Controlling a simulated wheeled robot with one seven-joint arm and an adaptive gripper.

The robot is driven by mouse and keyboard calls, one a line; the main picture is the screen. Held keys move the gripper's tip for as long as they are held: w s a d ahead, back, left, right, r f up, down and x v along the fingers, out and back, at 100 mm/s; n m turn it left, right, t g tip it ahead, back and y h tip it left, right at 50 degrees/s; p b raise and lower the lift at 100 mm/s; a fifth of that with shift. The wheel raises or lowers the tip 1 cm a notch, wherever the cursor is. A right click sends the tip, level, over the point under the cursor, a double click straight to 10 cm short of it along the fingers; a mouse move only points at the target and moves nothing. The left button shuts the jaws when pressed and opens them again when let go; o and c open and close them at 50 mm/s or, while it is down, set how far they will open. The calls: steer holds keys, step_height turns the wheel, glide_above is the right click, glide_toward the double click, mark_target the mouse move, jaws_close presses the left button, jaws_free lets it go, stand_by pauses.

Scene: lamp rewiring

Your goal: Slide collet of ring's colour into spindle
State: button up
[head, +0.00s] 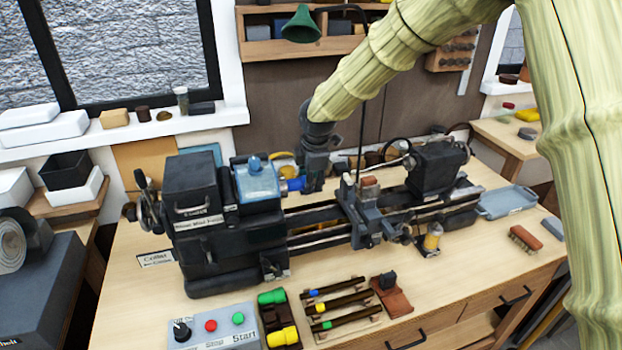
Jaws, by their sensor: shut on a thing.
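My gripper (310,186) is shut on a blue collet (293,184), just right of the lathe headstock (215,215). The collet points left toward the spindle side of the headstock. The spindle mouth is hidden, and I cannot tell whether the collet touches or enters it. A green collet (271,297) and a yellow collet (284,337) lie in a dark rack (277,318) at the front. Beside them, several dark rods carry coloured rings: blue (313,293), yellow (319,308) and green (327,325).
The carriage (362,210) and tailstock (437,168) stand on the lathe bed right of my gripper. A blue-windowed guard (257,180) sits left of it. A control box (213,328) is at the front. A brush (525,239) and a tray (507,202) lie right.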

mark_target(296, 181)
steer(key=shift+s+a+p, duration=0.1)
steer(key=shift+s+a, duration=0.1)
steer(key=shift+a, duration=0.45)
steer(key=shift+s+a+p, duration=0.1)
steer(key=shift+s+a, duration=0.15)
steer(key=shift+a, duration=0.45)
steer(key=shift+s+a+p, duration=0.1)
steer(key=shift+s+a, duration=0.1)
steer(key=shift+a, duration=0.45)
stand_by(1.1)
steer(key=o, duration=1.1)
